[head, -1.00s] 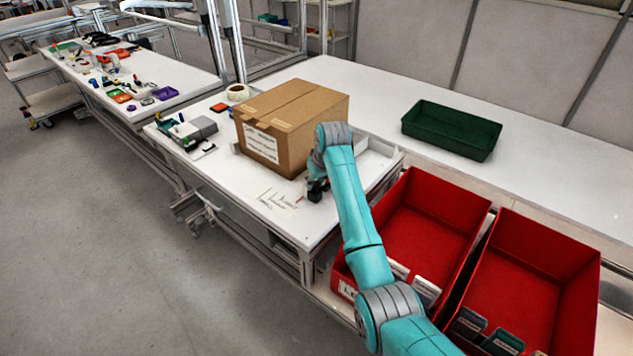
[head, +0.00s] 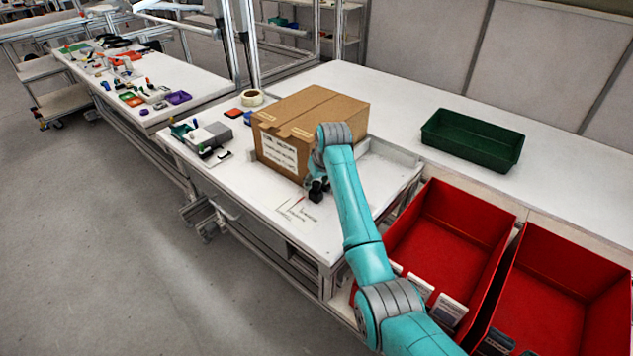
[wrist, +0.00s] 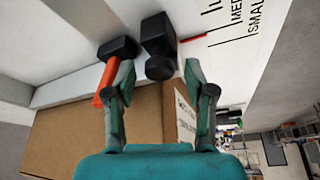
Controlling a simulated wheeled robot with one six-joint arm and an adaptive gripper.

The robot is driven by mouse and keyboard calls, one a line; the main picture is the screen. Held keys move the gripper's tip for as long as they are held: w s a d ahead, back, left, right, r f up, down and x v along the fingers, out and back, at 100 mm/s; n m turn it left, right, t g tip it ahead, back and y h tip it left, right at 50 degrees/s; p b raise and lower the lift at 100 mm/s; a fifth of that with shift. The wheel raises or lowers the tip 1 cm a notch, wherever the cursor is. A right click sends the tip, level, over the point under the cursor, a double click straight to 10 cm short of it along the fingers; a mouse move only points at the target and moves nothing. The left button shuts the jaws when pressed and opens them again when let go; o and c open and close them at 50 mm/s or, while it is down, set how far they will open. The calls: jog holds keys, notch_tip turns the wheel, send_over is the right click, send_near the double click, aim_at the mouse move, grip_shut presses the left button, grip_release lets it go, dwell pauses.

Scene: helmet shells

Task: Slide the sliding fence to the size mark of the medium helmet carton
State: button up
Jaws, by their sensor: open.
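My gripper (wrist: 160,90) is open and empty, its two fingers spread below a black knob (wrist: 158,35) in the wrist view. A red pointer (wrist: 193,38) sticks out to the right of the knob, beside printed size marks (wrist: 236,20) reading "MED" and "SMALL", partly cut off. Which mark the pointer meets is not clear. An orange handle (wrist: 103,82) with a black head lies by the left finger. In the head view my gripper (head: 318,190) is low over the bench at the front right corner of the brown carton (head: 295,130). The fence is mostly hidden there.
The carton also fills the lower wrist view (wrist: 90,130), close under the fingers. Red bins (head: 445,235) stand right of the bench, and a green tray (head: 472,140) lies behind. A grey device (head: 208,135) and tape roll (head: 252,97) are left. The front bench strip is mostly clear.

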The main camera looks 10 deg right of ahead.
jog(key=shift+r, duration=0.1)
jog(key=v, duration=1.1)
jog(key=shift+s+r, duration=0.3)
jog(key=shift+r, duration=0.05)
jog(key=shift+d, duration=0.1)
